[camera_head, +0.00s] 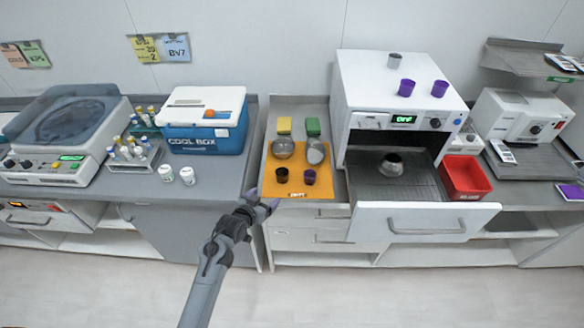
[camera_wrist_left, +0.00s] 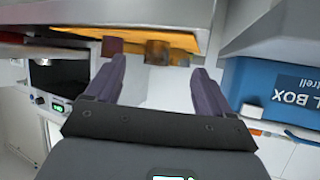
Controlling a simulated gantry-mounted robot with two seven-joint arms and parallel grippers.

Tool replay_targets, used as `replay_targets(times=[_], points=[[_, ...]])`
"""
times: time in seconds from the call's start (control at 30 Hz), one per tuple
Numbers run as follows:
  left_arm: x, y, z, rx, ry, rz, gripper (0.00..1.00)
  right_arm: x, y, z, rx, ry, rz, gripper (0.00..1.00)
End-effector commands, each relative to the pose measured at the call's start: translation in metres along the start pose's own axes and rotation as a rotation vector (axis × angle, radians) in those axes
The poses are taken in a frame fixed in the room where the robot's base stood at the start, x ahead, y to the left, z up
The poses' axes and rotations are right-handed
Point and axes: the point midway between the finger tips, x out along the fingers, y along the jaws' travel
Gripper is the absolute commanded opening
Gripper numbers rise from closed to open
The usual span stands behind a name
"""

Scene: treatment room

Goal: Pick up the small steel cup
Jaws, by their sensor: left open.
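A small grey steel cup (camera_head: 394,60) stands on top of the white oven, behind two purple cups, far from my left gripper. A wider steel vessel (camera_head: 391,166) sits in the oven's open drawer. My left gripper (camera_head: 264,204) is at the near left edge of the orange mat (camera_head: 296,190). In the left wrist view its two fingers (camera_wrist_left: 160,68) are apart with nothing between them. Beyond them, a dark red cup (camera_wrist_left: 112,47) and a brownish, metallic-looking cup (camera_wrist_left: 158,53) show at the mat's edge. My right gripper is not visible.
On the mat are a steel bowl (camera_head: 283,148), a pale bowl (camera_head: 316,153) and two dark small cups (camera_head: 282,175). Behind are yellow (camera_head: 284,125) and green (camera_head: 313,127) blocks. A blue cool box (camera_head: 205,135) is left; a red bin (camera_head: 465,178) is right.

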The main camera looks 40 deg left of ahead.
Motion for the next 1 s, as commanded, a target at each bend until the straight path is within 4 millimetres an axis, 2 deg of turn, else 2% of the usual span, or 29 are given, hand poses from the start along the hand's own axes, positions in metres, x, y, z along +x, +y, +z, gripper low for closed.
replay_targets(times=[0.03, 0.33, 0.7, 1.0], points=[[0.009, 0.000, 0.003, -0.012, 0.015, -0.003, 0.82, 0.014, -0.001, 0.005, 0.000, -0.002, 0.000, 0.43], [0.029, 0.004, -0.017, -0.042, 0.080, -0.004, 0.82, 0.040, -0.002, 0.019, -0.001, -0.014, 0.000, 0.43], [0.073, 0.004, -0.028, -0.044, 0.092, -0.003, 0.82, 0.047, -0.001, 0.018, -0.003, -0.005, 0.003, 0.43], [0.089, 0.003, -0.030, -0.043, 0.091, -0.003, 0.82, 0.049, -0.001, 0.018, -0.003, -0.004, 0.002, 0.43]])
